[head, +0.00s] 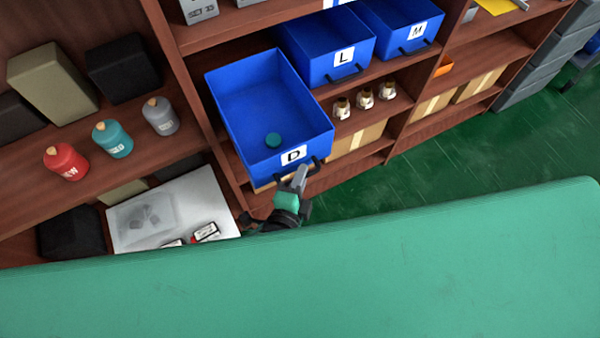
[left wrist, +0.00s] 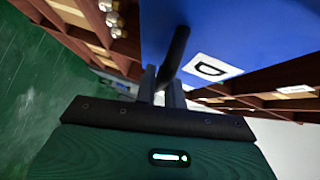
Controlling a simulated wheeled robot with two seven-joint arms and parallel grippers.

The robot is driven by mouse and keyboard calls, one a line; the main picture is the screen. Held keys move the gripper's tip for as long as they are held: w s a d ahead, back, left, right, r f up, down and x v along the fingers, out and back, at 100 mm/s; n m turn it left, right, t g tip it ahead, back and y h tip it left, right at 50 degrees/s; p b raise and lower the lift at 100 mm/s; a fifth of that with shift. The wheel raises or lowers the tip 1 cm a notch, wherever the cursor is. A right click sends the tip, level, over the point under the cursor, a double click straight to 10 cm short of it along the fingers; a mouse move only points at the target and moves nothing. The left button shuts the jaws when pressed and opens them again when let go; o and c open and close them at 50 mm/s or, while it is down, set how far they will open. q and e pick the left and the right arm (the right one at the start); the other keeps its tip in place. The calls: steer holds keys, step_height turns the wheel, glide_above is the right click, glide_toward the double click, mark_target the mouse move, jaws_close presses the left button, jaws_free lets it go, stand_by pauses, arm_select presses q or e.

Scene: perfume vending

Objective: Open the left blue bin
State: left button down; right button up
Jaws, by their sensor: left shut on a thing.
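The left blue bin (head: 230,108), labelled D, juts out of the shelf beyond the two other blue bins, its inside open to view. In the left wrist view the handle (left wrist: 178,45) runs between the fingers (left wrist: 160,84), beside the D label (left wrist: 211,67). My right gripper is not in view.
Blue bins L (head: 325,40) and M (head: 395,22) sit in the shelf to the right. Several small bottles (head: 364,99) stand below them. A red bottle (head: 66,160), a teal one and a grey one stand on the left shelf. Green floor (head: 470,155) is clear at right.

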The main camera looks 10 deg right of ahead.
arm_select(q)
steer(key=c, duration=1.5)
jaws_free()
steer(key=shift+b+v, duration=1.45)
steer(key=shift+v, duration=5.45)
